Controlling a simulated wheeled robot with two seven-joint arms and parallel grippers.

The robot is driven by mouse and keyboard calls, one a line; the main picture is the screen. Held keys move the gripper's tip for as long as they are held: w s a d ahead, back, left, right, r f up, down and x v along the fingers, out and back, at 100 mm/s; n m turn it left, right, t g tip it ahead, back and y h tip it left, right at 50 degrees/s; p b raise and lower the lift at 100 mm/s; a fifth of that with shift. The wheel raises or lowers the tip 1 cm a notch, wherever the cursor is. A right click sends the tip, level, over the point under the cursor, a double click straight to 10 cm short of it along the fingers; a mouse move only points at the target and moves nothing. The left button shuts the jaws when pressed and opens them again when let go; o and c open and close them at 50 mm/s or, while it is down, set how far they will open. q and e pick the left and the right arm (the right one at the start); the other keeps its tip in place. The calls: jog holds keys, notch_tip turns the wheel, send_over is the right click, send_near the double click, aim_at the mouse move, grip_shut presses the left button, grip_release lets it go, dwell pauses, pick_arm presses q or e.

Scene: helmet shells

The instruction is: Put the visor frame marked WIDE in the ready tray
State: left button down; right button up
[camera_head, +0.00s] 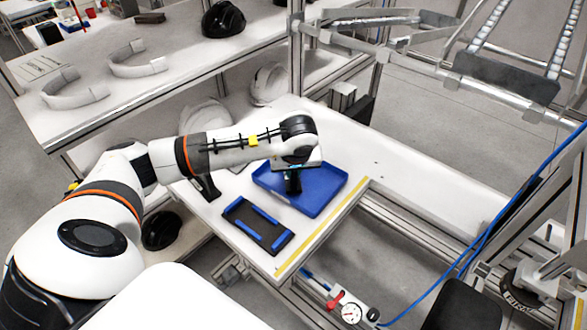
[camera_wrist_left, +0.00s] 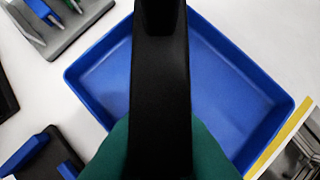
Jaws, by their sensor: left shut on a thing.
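My left gripper (camera_head: 293,188) is over the blue tray (camera_head: 335,200) and points down into it. In the left wrist view a black finger (camera_wrist_left: 160,90) covers the middle of the picture. A dark green piece (camera_wrist_left: 112,155) shows on both sides of that finger at the bottom; the gripper is shut on it. Most of the green piece is hidden, and I can read no WIDE mark on it. The tray also shows in the left wrist view (camera_wrist_left: 100,75), and its visible floor is empty. I cannot tell whether the green piece touches the tray.
A black holder with blue rails (camera_head: 258,224) lies in front of the tray. A grey rack (camera_wrist_left: 62,30) with blue and green parts stands left of the tray. White curved pieces (camera_head: 75,92) lie on the shelf at the back left. The white table (camera_head: 400,170) is clear to the right.

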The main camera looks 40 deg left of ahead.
pick_arm(q)
jog(key=c, duration=1.5)
grip_release()
jog(key=shift+f, duration=0.1)
jog(key=shift+o, duration=0.5)
jog(key=shift+r, duration=0.35)
jog(key=v, duration=1.1)
jog(key=shift+r+b, duration=0.3)
jog(key=shift+r, duration=0.05)
jog(key=shift+d, duration=0.1)
jog(key=shift+s, duration=0.1)
